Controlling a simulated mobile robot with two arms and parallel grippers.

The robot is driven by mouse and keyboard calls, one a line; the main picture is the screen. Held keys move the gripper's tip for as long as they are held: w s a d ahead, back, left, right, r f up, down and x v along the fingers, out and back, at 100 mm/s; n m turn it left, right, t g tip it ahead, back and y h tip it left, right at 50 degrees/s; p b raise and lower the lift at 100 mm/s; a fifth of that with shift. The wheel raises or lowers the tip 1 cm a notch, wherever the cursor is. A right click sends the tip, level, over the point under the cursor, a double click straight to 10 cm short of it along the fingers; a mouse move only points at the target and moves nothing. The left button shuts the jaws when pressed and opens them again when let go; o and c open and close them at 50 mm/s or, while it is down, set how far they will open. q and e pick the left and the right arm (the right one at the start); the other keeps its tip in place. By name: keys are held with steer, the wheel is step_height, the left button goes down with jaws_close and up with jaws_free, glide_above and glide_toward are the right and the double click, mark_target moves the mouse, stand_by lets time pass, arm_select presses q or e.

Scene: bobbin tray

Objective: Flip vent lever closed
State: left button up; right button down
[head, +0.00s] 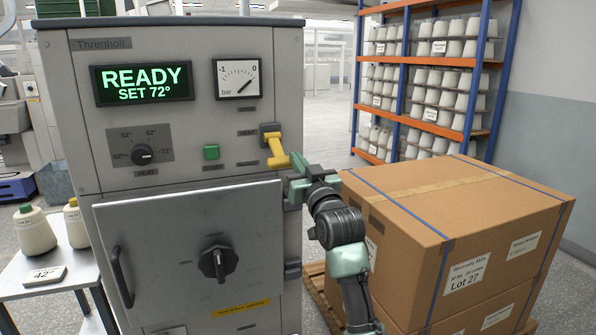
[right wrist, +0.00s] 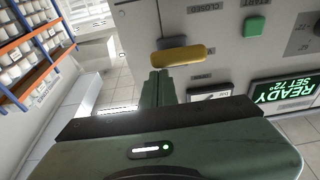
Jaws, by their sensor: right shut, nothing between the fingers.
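The yellow vent lever (head: 276,148) is on the right side of the grey machine's front (head: 215,140). It slants down and outward from its mount, its end near the height of the lower label. The lever also shows in the right wrist view (right wrist: 180,57). My right gripper (head: 297,160) is shut and empty just right of the lever's end. In the right wrist view its fingertips (right wrist: 155,76) are together beside the lever; I cannot tell whether they touch it. My left gripper is not in view.
Strapped cardboard boxes (head: 450,215) stand on a pallet close to my right arm. The machine has a door with a black knob (head: 218,262), a green start button (head: 211,152) and a display (head: 143,82) reading READY. A side table (head: 60,295) holds thread cones at left.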

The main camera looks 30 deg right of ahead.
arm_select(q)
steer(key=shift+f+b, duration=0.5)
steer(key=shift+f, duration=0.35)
arm_select(e)
steer(key=shift+w+d+f, duration=0.1)
steer(key=shift+w+f, duration=0.15)
steer(key=shift+f, duration=0.45)
steer(key=shift+w+f, duration=0.2)
steer(key=shift+f, duration=0.45)
